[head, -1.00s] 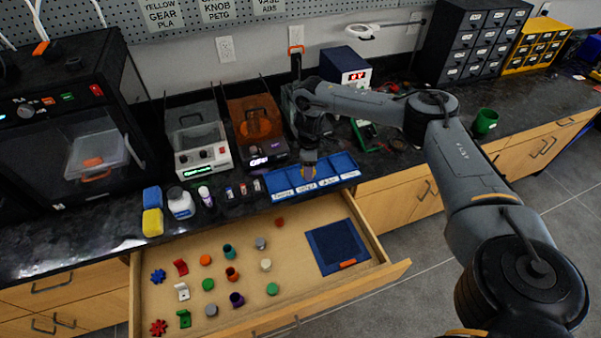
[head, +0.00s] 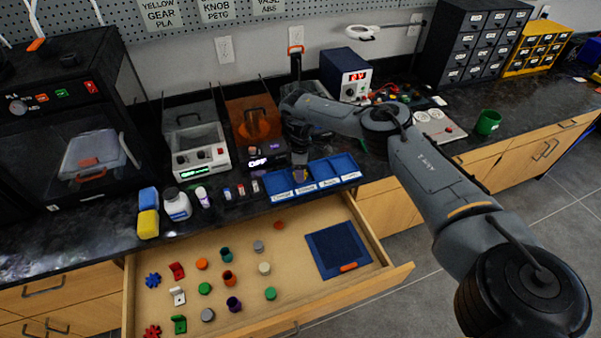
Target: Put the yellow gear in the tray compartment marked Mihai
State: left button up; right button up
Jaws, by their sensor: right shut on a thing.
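My right gripper (head: 300,172) points down over the blue tray (head: 338,180) on the black counter. It is shut on a small yellowish thing, probably the yellow gear (head: 300,177), mostly hidden by the fingers. The gripper is over the left half of the tray, around the second compartment from the left; I cannot tell its exact height. The tray has a row of compartments with white name labels along its front edge, too small to read surely. My left gripper is not in view.
The open drawer (head: 335,207) below holds several coloured parts and a dark blue mat (head: 338,250). Behind the tray stand an orange-lidded machine (head: 256,125) and a power supply (head: 345,75). Bottles and sponges stand left of the tray. A green cup (head: 487,122) stands right.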

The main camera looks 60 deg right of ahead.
jog(key=shift+f, duration=0.3)
jog(key=shift+f, duration=0.1)
jog(key=o, duration=0.7)
notch_tip(320, 180, up, 12)
jog(key=p, duration=0.3)
jog(key=shift+p, duration=0.3)
jog(key=shift+r, duration=0.2)
